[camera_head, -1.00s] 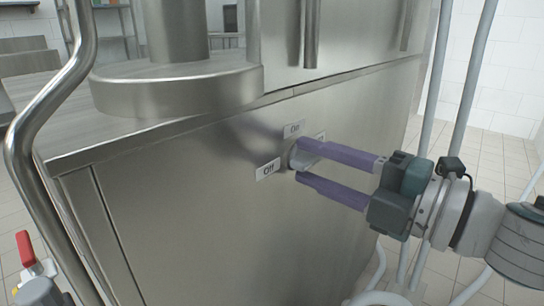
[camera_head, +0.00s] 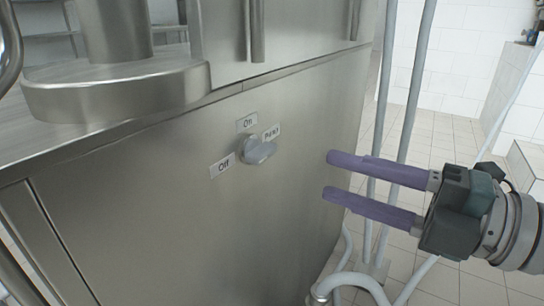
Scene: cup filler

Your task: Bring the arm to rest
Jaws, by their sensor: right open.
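My right gripper (camera_head: 328,175) is open and empty, its two purple fingers pointing left. It is apart from the knob, to the right of it, in front of the panel's right edge. The grey knob (camera_head: 258,151) sits on the steel cabinet panel (camera_head: 190,230) among three labels. The "Off" label (camera_head: 222,166) is at its lower left, the "On" label (camera_head: 247,122) is above it, and a third label (camera_head: 271,133), too small to read surely, is at its upper right. The knob's handle points toward the right. My left gripper is not in view.
A round steel base (camera_head: 117,90) stands on the cabinet's top at the upper left. Vertical pipes (camera_head: 400,115) and a bent pipe (camera_head: 350,282) run beside the cabinet's right side, behind my right gripper. Tiled floor (camera_head: 460,140) lies beyond.

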